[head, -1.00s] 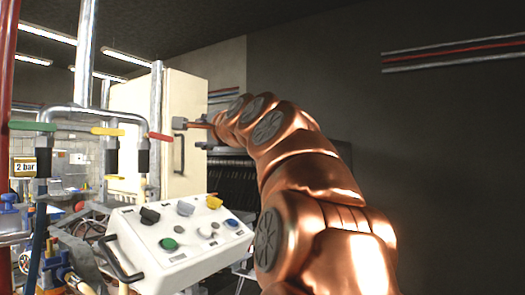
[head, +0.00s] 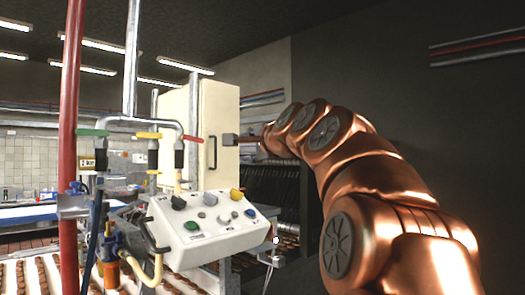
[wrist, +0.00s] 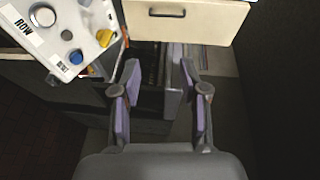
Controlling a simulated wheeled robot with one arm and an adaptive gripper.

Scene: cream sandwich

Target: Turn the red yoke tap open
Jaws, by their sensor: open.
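The red tap handle (head: 193,138) sits at the right end of the grey pipe yoke (head: 140,121) in the head view, pointing out to the right. A green handle (head: 92,132) and a yellow handle (head: 148,135) sit further left on the same pipework. My gripper (head: 228,139) is to the right of the red handle in the picture, apart from it, in front of the cream cabinet. The wrist view shows my gripper (wrist: 155,77) open, with nothing held between its purple pads. I cannot clearly make out the red handle in the wrist view.
A white control box (head: 205,228) with coloured knobs stands below the handles; it also shows at the wrist view's upper left (wrist: 68,32). The cream cabinet (head: 215,110) stands behind. A red vertical pipe (head: 69,130) is at left. A dark wall is at right.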

